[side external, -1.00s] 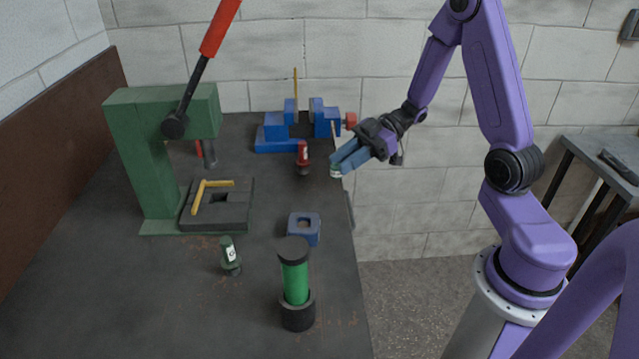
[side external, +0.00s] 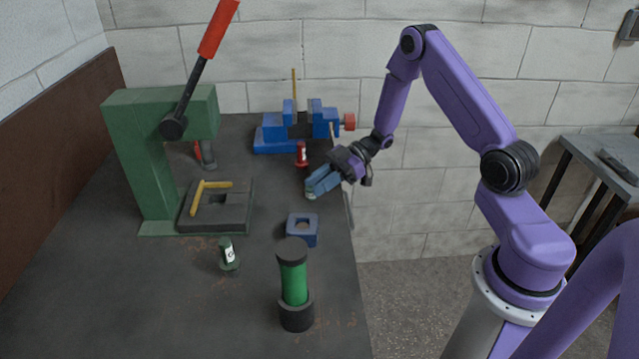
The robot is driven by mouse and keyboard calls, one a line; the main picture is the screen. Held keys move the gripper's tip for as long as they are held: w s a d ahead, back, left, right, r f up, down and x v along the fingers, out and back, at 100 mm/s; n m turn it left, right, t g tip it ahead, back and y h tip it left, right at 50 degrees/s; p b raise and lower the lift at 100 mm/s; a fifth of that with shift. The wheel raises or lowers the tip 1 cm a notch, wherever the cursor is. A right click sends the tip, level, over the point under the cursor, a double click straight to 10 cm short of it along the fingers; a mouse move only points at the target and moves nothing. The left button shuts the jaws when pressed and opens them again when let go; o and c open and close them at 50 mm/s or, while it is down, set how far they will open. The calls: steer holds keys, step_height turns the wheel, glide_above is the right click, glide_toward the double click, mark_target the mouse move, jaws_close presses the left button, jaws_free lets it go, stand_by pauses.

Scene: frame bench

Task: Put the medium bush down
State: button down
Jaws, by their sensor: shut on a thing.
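My gripper (side external: 316,187) is shut on a small bush (side external: 311,196), which I take to be the medium bush. The blue fingers hide most of it; only a pale and greenish lower part shows at the fingertips. It appears near the bench's right edge, behind the blue square block (side external: 302,228) with a hole in its top. I cannot tell whether the bush touches the bench top (side external: 190,300). A red bush (side external: 302,155) with a dark base stands farther back, and a dark green bush (side external: 229,254) with a white label stands at the front left.
A green arbor press (side external: 150,155) with a red-handled lever stands at left, with a dark plate and yellow angled piece at its foot. A blue vise (side external: 290,130) is at the back. A green cylinder (side external: 293,280) in black ends stands at the front. Open bench lies front left.

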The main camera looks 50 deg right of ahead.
steer(key=shift+f, duration=0.25)
steer(key=c, duration=0.9)
jaws_free()
